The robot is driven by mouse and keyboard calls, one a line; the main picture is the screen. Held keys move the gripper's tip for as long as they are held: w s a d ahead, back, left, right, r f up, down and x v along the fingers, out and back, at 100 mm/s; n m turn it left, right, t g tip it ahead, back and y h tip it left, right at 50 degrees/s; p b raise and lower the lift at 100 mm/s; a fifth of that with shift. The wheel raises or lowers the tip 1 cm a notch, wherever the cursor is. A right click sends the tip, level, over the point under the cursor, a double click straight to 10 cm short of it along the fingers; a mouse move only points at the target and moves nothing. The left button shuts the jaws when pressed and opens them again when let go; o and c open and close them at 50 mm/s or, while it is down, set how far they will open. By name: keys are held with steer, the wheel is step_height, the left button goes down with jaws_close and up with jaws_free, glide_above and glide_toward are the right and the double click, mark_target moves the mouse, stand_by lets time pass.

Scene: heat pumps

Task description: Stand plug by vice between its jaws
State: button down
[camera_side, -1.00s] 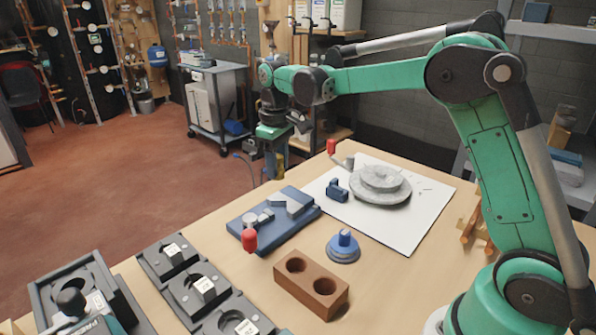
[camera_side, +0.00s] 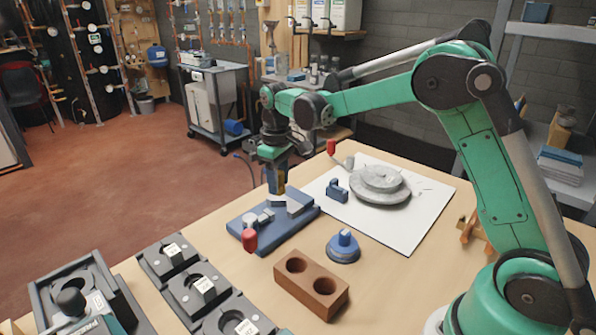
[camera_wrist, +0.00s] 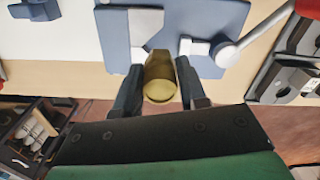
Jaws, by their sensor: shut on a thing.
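The brass plug (camera_wrist: 159,78) is held between the two dark fingers of my gripper (camera_wrist: 160,88) in the wrist view. In the side view my gripper (camera_side: 274,172) points down, and the plug (camera_side: 278,184) shows as a yellowish-brown patch just above the far edge of the vice. The vice (camera_side: 285,222) is a blue plate with light grey jaws and a red-knobbed lever. I cannot tell whether the plug is touching the vice.
A brown block with two holes (camera_side: 311,285) and a blue round piece (camera_side: 343,247) stand near the vice. A grey stepped disc (camera_side: 380,187) and a small blue clamp (camera_side: 336,190) sit on a white sheet. Black holders (camera_side: 205,290) line the table's left front.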

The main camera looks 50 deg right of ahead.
mark_target(279, 195)
steer(key=shift+f, duration=2.15)
stand_by(0.4)
steer(key=shift+c, duration=2.1)
jaws_free()
step_height(279, 195, up, 6)
steer(key=shift+s+f, duration=0.1)
steer(key=s+a+r+m+t, duration=0.1)
steer(key=s+a+r+t, duration=0.1)
steer(key=s, duration=0.5)
steer(key=s+a+r+m+t, duration=0.1)
steer(key=s+a+r+t, duration=0.1)
steer(key=s+t, duration=0.3)
steer(key=shift+s+a+m, duration=0.4)
steer(key=shift+s, duration=1.15)
